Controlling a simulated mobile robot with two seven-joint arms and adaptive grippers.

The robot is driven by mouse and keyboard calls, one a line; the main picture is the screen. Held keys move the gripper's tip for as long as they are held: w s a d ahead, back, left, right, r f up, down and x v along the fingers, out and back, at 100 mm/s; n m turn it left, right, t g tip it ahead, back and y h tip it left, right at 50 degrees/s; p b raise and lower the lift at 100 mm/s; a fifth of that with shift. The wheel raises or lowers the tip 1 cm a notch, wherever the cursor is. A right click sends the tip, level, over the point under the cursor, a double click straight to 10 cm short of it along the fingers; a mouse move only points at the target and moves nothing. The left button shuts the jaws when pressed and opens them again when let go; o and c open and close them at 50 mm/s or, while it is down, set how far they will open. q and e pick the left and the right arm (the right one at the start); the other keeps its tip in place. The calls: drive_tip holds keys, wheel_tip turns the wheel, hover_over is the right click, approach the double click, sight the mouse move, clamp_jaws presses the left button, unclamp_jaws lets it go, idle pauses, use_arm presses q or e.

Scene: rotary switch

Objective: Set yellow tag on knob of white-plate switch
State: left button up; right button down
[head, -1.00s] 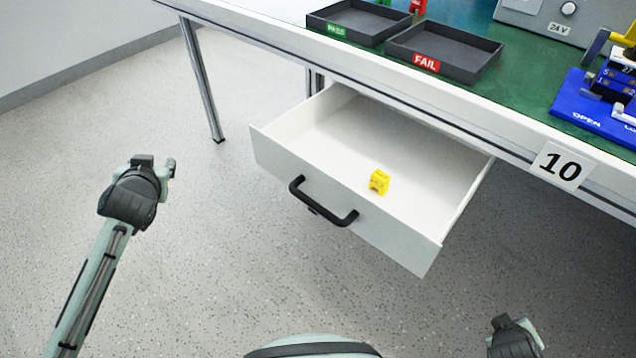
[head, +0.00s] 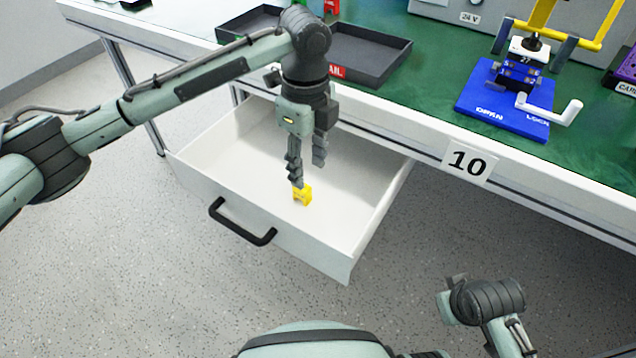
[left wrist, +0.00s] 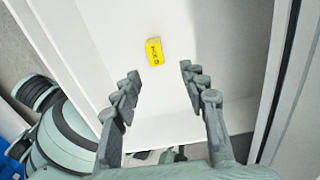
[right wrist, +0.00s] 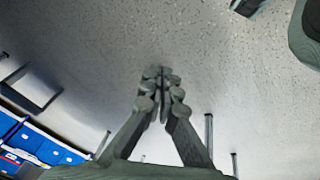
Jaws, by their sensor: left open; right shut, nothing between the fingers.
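The small yellow tag (head: 302,195) lies on the floor of the open white drawer. In the left wrist view the yellow tag (left wrist: 154,51) shows dark lettering and lies beyond the fingertips. My left gripper (head: 307,172) points down over the drawer, open and empty, its fingers close to the tag in the head view. In the left wrist view my left gripper (left wrist: 158,72) has the tag ahead of it, with a gap. My right gripper (right wrist: 158,72) is shut and empty, away from the bench. A switch with a white plate (head: 528,48) and dark knob (head: 533,40) stands on a blue fixture.
The drawer (head: 375,215) juts out below the green bench top (head: 425,125), with a black handle (head: 240,222) in front. A dark FAIL tray (head: 375,75) sits behind my left arm.

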sight(302, 193)
use_arm(q)
drive_tip(key=f, duration=0.3)
drive_tip(key=a+f, duration=0.1)
drive_tip(key=f, duration=0.3)
drive_tip(key=shift+w+a, duration=0.2)
drive_tip(key=shift+c, duration=0.6)
drive_tip(key=c, duration=0.8)
